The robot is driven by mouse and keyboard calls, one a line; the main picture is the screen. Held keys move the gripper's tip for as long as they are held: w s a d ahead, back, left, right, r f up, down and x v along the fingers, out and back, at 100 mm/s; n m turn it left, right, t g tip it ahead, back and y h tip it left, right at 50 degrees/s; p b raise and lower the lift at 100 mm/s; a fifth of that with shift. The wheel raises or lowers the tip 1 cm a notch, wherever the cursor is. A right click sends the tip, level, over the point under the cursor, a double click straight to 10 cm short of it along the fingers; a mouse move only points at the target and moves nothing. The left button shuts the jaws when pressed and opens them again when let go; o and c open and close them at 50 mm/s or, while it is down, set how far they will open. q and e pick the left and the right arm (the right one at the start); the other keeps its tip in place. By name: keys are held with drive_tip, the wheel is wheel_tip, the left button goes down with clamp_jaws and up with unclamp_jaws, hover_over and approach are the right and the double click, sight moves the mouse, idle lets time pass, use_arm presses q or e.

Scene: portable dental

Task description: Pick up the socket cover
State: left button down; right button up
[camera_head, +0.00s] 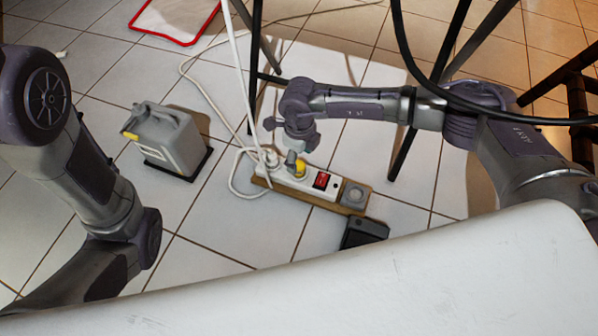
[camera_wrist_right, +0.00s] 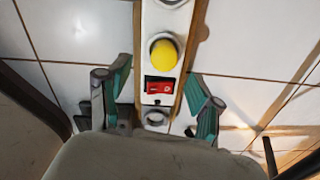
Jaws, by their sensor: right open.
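A yellow round cap, which looks like the socket cover (camera_head: 299,168), sits on a white power strip (camera_head: 336,187) on the tiled floor. In the right wrist view the yellow cover (camera_wrist_right: 163,55) is above the red switch (camera_wrist_right: 160,87), between and beyond my fingers. My right gripper (camera_head: 300,147) is over the strip near the cover, partly hidden by its own wrist. In the wrist view the right gripper (camera_wrist_right: 159,86) is open, one finger on each side of the strip, with nothing held. My left arm shows at the left, but its gripper is out of view.
White plugs and cables (camera_head: 262,158) crowd the strip's left end. A grey jerrycan (camera_head: 167,137) stands to the left. A small black box (camera_head: 364,232) lies near the strip's right end. Dark metal legs (camera_head: 400,160) rise behind it. A white surface (camera_head: 400,285) fills the foreground.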

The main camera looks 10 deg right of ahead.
sight(299, 164)
drive_tip(key=shift+w+f+b, duration=0.15)
drive_tip(key=shift+f+b, duration=1.25)
drive_tip(key=shift+f, duration=0.15)
drive_tip(key=shift+w+f+b, duration=0.15)
drive_tip(key=shift+f+b, duration=1.2)
drive_tip(key=shift+f, duration=0.15)
drive_tip(key=shift+r, duration=0.1)
drive_tip(key=c, duration=1)
